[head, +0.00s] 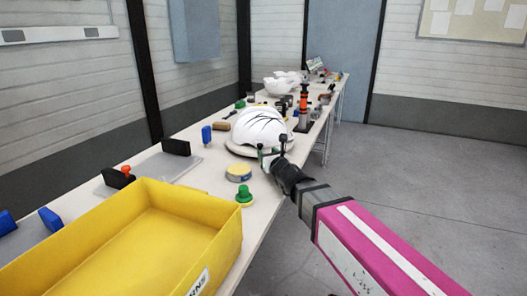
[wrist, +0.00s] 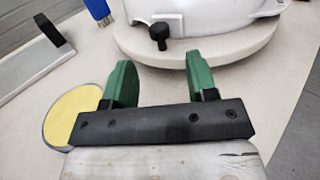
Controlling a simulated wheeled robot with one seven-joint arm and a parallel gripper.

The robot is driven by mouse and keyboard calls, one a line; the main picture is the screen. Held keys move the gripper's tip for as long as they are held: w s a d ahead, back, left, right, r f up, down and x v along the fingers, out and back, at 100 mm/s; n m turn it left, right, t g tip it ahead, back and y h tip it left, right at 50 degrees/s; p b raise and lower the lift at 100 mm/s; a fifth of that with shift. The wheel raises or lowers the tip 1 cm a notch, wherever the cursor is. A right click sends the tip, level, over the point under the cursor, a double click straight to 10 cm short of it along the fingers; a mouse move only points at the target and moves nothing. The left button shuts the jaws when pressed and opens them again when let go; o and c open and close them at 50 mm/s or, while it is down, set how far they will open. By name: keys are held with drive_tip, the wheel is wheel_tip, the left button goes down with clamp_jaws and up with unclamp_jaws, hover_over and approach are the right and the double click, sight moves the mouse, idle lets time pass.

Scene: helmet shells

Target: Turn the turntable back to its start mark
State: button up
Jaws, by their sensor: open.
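The turntable is a pale round disc (head: 238,147) on the long bench, also in the wrist view (wrist: 222,46). A white helmet shell (head: 262,124) with dark streaks sits on it; its lower edge shows in the wrist view (wrist: 205,14). A black knob (wrist: 158,34) stands at the turntable's near edge. My gripper (head: 271,158) is at the turntable's near right side. In the wrist view its green fingers (wrist: 161,76) are apart and empty, with the knob beyond the gap between them. I cannot make out a start mark.
A yellow-topped round tin (head: 238,172) and a green knob (head: 244,195) stand nearer on the bench. A large yellow bin (head: 150,222) fills the near end. A blue brush (head: 206,134) stands left of the turntable. An orange and black tool (head: 304,108) stands behind it.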

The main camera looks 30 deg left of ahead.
drive_tip(key=v, duration=0.4)
drive_tip(key=shift+s+d, duration=0.2)
drive_tip(key=shift+d, duration=0.1)
drive_tip(key=shift+c, duration=0.3)
drive_tip(key=c, duration=0.5)
drive_tip(key=shift+w+a+r, duration=0.15)
drive_tip(key=shift+w+r, duration=0.15)
drive_tip(key=shift+w, duration=0.15)
clamp_jaws()
drive_tip(key=w+r+n+g+y, duration=0.6)
drive_tip(key=w, duration=0.1)
drive_tip(key=w+d+f+n+g+h, duration=0.35)
drive_tip(key=w+d+n+g, duration=0.3)
drive_tip(key=g, duration=0.45)
drive_tip(key=shift+m+h, duration=0.35)
drive_tip(key=shift+m, duration=0.1)
drive_tip(key=x, duration=1.3)
drive_tip(key=shift+s+a, duration=0.15)
drive_tip(key=shift+s, duration=0.35)
